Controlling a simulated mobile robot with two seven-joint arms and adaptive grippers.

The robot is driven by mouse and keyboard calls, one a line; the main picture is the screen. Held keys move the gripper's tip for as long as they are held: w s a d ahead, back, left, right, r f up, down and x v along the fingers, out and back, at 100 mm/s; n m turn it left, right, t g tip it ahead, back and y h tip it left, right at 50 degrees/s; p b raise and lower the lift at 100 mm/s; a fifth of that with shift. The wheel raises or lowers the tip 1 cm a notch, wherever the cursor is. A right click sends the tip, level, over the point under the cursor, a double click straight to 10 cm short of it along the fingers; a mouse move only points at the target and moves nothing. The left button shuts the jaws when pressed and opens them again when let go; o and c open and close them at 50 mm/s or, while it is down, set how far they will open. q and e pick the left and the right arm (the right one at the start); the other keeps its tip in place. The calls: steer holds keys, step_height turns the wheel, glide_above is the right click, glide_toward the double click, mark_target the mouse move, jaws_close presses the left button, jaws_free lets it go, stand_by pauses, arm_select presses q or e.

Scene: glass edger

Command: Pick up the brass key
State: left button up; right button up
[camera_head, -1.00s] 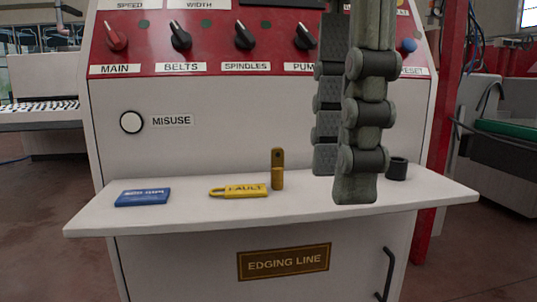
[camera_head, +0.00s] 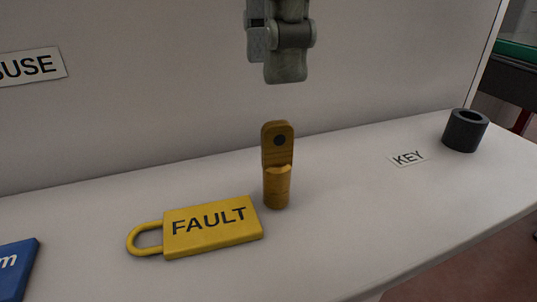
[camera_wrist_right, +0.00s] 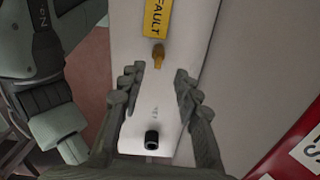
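The brass key (camera_head: 277,165) stands upright on the white shelf, with a flat holed tab above a thicker round body. In the right wrist view the key (camera_wrist_right: 158,55) shows just past the gap between the fingertips. In the head view my right gripper (camera_head: 272,62) hangs above the key, apart from it, and is cut off by the top edge. In the right wrist view my right gripper (camera_wrist_right: 160,74) has its fingers spread wide with nothing between them touching.
A yellow FAULT padlock tag (camera_head: 212,228) lies close left of the key. A blue block (camera_head: 16,270) lies at the far left. A KEY label (camera_head: 407,158) and a dark hollow cylinder (camera_head: 465,131) are to the right. The panel wall (camera_head: 150,110) rises behind the shelf.

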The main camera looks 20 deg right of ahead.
mark_target(277, 122)
step_height(277, 122, down, 6)
steer(key=shift+d+f, duration=0.1)
steer(key=shift+d, duration=0.05)
steer(key=shift+s, duration=0.1)
steer(key=shift+c, duration=0.4)
jaws_close()
